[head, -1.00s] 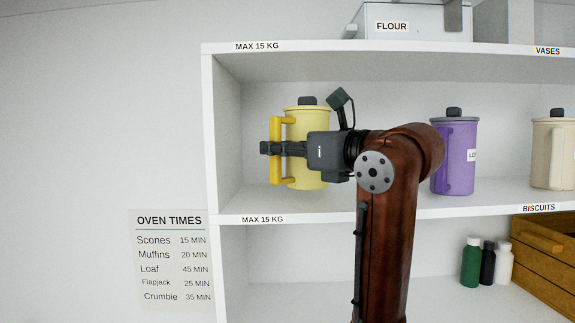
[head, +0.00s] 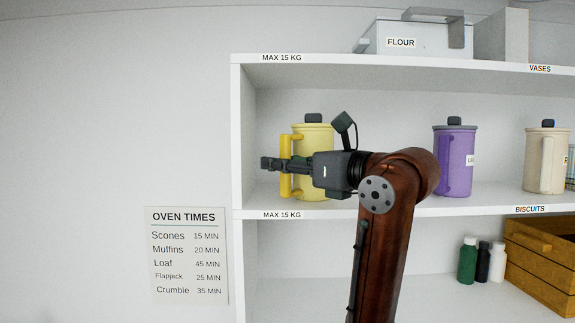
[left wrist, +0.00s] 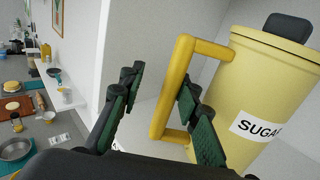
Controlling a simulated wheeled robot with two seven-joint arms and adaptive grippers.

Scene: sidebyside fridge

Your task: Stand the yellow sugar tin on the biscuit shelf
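The yellow sugar tin (head: 318,140) stands upright on the shelf board (head: 400,207) whose front edge bears the BISCUITS label, near the left side wall. It has a dark knob on its lid and a bright yellow handle facing left. The tin's SUGAR label shows in the left wrist view (left wrist: 265,85). My left gripper (head: 283,164) is at the handle. In the left wrist view its fingers (left wrist: 160,108) are apart, with the handle's upright bar between them and a gap to the left finger. The right finger reaches into the handle's loop. My right gripper is not in view.
A purple canister (head: 455,160) and a cream canister (head: 546,160) stand farther right on the same board. The upper board (head: 400,72) is above the tin. Below are small bottles (head: 483,262) and a wooden crate (head: 540,265). The board is clear between the yellow and purple canisters.

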